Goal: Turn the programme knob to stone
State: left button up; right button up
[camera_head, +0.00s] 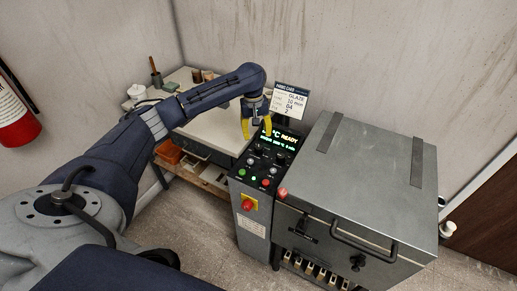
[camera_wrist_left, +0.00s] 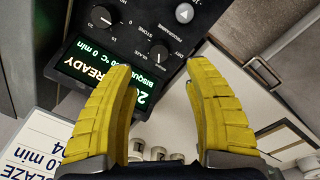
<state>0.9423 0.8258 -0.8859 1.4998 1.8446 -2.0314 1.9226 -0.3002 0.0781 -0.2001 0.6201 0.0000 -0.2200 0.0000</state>
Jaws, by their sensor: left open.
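The programme knob (camera_wrist_left: 159,52) is a small black dial on the kiln's dark control panel (camera_wrist_left: 128,32). In the left wrist view, words including DRY and STONE are printed around it. I cannot clearly tell where its pointer sits. The lit display (camera_wrist_left: 95,68) beside it shows READY and what looks like BISQUE. My left gripper (camera_head: 257,134) is open over the panel in the head view. In the left wrist view its yellow fingers (camera_wrist_left: 161,78) stand either side of the line to the knob, apart from it and empty. My right gripper is not seen.
Another knob (camera_wrist_left: 103,16) is on the panel. A red stop button (camera_head: 248,205) is on the front. The large grey kiln (camera_head: 370,160) stands to the right. A firing card (camera_head: 291,100) reading GLAZE stands behind the panel. A workbench (camera_head: 205,130) is at the left.

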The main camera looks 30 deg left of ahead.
aim_at(258, 147)
pick_arm(q)
jog(key=f, duration=0.9)
jog(key=shift+w+d+f, duration=0.1)
jog(key=shift+w+d, duration=0.1)
jog(key=shift+c, duration=0.5)
grip_shut()
